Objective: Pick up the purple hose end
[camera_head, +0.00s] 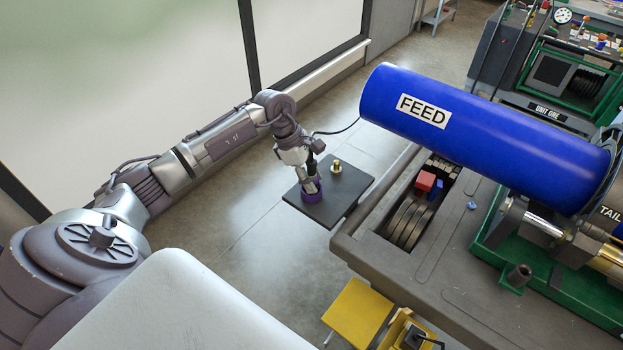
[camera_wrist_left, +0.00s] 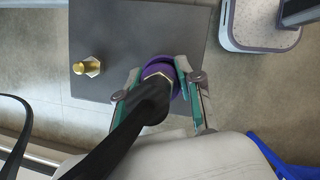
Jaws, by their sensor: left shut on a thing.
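The purple hose end (camera_head: 311,194) is at the dark square plate (camera_head: 345,186) beside the cart. My left gripper (camera_head: 309,186) comes down over it from above. In the left wrist view the purple collar (camera_wrist_left: 158,70) sits between the two green-padded fingers of my left gripper (camera_wrist_left: 156,80), which are shut on it. A black hose (camera_wrist_left: 128,125) runs from the collar toward the camera. I cannot tell whether the hose end touches the plate. My right gripper is in neither view.
A brass fitting (camera_head: 336,166) stands on the plate near the hose end; it also shows in the left wrist view (camera_wrist_left: 87,67). The grey cart (camera_head: 430,262) carries a blue pipe marked FEED (camera_head: 480,130) to the right. A yellow stool (camera_head: 357,312) stands below. The floor left of the plate is clear.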

